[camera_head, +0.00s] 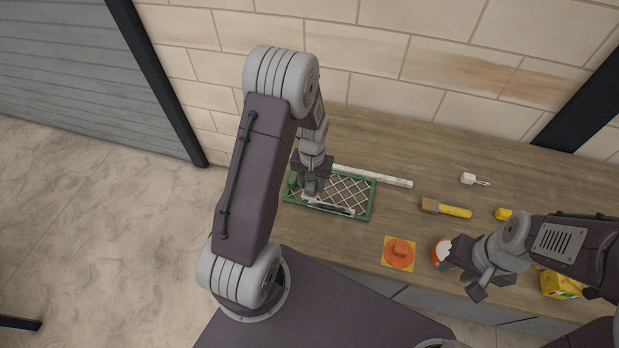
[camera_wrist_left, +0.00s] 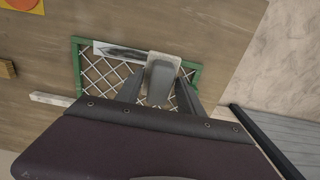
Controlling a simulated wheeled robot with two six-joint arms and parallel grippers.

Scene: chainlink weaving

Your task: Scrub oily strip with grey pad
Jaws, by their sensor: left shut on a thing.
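The oily strip (camera_head: 335,209) is a pale strip with a dark smear, lying along the near side of a green-framed chain-link panel (camera_head: 371,203). In the left wrist view the dark smear on the strip (camera_wrist_left: 118,50) shows clearly. My left gripper (camera_head: 312,192) is shut on the grey pad (camera_wrist_left: 164,61), at one end of the strip. The pad covers that end; whether it presses on the strip I cannot tell. My right gripper (camera_head: 462,272) is open over the near right of the worktop, beside a round orange-and-white thing (camera_head: 441,254).
A brick wall stands behind.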

